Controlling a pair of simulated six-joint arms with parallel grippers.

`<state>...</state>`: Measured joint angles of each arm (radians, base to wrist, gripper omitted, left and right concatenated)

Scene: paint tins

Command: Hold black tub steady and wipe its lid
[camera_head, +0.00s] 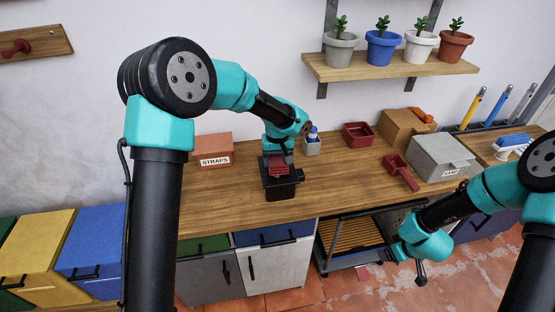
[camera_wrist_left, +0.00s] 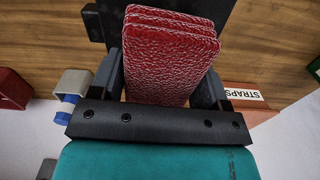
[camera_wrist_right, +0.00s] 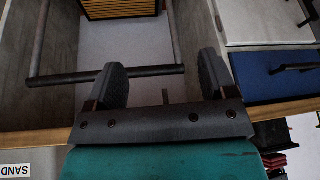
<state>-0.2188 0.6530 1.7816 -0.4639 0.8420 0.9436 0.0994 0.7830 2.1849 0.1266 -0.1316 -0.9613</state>
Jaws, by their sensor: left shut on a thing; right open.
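The black tub (camera_head: 282,188) stands upright on the wooden worktop, left of its middle. My left gripper (camera_head: 276,156) is above it, pointing down, shut on a folded red cloth (camera_head: 277,167). The cloth is at the tub's lid; I cannot tell if it presses on it. In the left wrist view the cloth (camera_wrist_left: 170,55) fills the space between the fingers and hides much of the dark tub (camera_wrist_left: 237,40) behind. My right gripper (camera_head: 421,273) is open and empty, low in front of the worktop, away from the tub. In the right wrist view its fingers (camera_wrist_right: 162,80) are apart.
A STRAPS box (camera_head: 212,149) stands left of the tub. A small grey holder (camera_head: 311,147) with a blue-topped item is close behind right. A red tray (camera_head: 358,134), red scoop (camera_head: 402,172) and grey SAND box (camera_head: 440,157) are farther right. The worktop's front is mostly clear.

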